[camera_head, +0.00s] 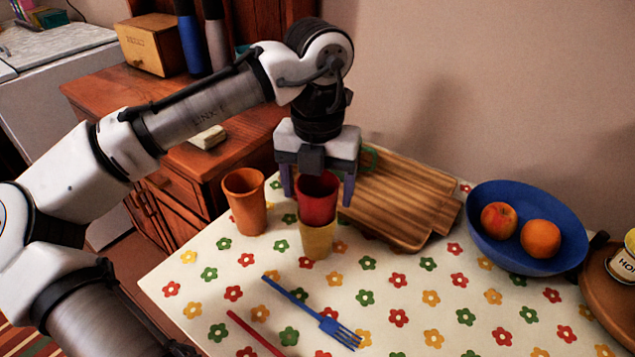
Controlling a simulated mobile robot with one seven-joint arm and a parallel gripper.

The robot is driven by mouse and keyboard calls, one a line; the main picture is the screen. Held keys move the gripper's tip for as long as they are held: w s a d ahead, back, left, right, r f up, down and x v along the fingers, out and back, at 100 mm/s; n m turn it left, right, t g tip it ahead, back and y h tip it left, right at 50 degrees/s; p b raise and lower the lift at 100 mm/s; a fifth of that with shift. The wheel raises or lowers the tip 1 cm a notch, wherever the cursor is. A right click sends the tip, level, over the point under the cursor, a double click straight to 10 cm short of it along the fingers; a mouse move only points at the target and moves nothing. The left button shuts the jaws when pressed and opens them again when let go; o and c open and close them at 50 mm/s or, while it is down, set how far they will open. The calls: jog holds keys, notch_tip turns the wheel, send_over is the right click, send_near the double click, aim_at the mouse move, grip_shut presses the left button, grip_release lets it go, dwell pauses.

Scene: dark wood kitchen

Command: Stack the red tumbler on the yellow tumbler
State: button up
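The red tumbler (317,205) stands upright with its lower part inside the mouth of the yellow tumbler (317,243), which stands on the flowered tablecloth. The red tumbler's base is hidden within the yellow one. My gripper (318,199) points down from above, with one finger on each side of the red tumbler's upper part. The fingers are spread wider than the tumbler, with a narrow gap showing on each side, so it looks open around the red tumbler without gripping it.
An orange tumbler (246,205) stands close on the left. Wooden boards (405,200) lie behind to the right. A blue bowl (495,252) with fruit is farther right. A blue fork (305,308) and a red utensil (255,333) lie in front. The cloth (400,295) at front right is clear.

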jog(key=shift+o, duration=0.3)
jog(key=shift+r, duration=0.15)
jog(key=shift+r, duration=0.3)
notch_tip(320, 180, up, 12)
jog(key=p, duration=0.2)
jog(key=shift+r, duration=0.2)
jog(key=shift+s, duration=0.1)
